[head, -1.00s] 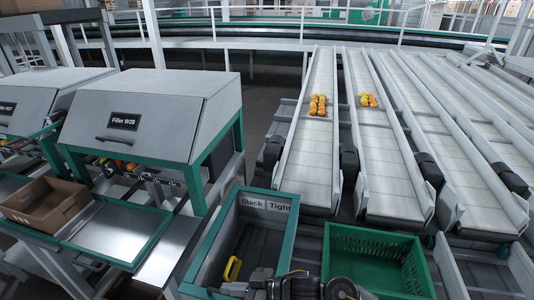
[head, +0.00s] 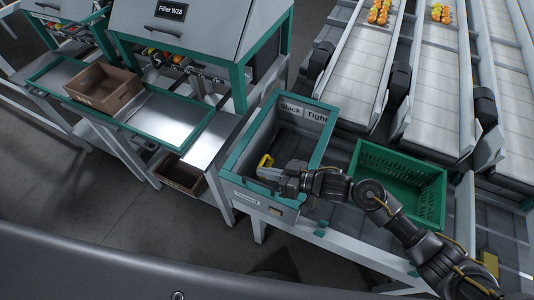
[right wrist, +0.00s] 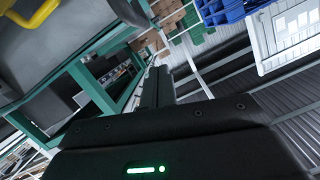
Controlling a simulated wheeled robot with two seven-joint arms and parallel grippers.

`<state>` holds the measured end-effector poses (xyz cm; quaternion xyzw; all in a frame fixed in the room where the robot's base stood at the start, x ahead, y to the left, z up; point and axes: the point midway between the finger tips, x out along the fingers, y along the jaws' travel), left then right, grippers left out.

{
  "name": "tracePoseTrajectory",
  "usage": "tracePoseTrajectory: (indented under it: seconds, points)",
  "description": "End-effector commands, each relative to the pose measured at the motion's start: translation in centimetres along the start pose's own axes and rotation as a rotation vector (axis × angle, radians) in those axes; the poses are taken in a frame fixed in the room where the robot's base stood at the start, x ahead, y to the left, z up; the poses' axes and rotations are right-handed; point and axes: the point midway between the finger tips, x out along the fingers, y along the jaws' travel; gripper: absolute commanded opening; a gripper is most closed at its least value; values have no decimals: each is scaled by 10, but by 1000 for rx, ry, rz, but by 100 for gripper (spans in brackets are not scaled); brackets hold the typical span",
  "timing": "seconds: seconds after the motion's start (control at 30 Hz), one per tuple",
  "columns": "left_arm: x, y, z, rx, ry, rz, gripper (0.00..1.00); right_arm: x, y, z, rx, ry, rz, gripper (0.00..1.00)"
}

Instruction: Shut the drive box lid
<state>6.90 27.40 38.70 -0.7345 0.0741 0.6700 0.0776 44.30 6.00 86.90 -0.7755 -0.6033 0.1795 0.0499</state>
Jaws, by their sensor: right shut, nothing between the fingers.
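The drive box (head: 236,164) is a grey box with a green rim, its top open, in the middle of the head view. Plates reading "Slack" and "Tight" (head: 303,112) sit at its far inner side. A yellow handle (head: 265,161) shows inside it. I cannot clearly make out the lid. My right gripper (head: 262,173) is shut and empty, over the box's near part beside the yellow handle; I cannot tell whether they touch. In the right wrist view its dark fingers (right wrist: 157,84) are together, and a yellow bar (right wrist: 40,12) shows at the top left. My left gripper is not in view.
A green crate (head: 400,178) stands right of the box, under my right forearm. Conveyor lanes (head: 440,92) with tomatoes run behind it. Filler W28 (head: 205,30) and a steel shelf (head: 172,118) with a brown carton (head: 103,88) stand to the left. Open floor lies front left.

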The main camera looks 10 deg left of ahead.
Motion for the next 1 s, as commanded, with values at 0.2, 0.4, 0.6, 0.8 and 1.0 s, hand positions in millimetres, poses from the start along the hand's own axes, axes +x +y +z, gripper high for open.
tracePoseTrajectory:
  seconds: [0.2,0.4,0.6,0.8,1.0]
  points:
    - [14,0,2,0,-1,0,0,-53,2,6,-3,0,6,0]
    - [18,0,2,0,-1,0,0,-82,1,3,-2,3,5,0]
    - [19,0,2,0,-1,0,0,-91,0,1,-2,4,3,0]
    - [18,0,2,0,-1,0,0,-92,0,1,-2,5,4,0]
    - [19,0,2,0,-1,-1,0,-90,0,0,-10,13,29,0]
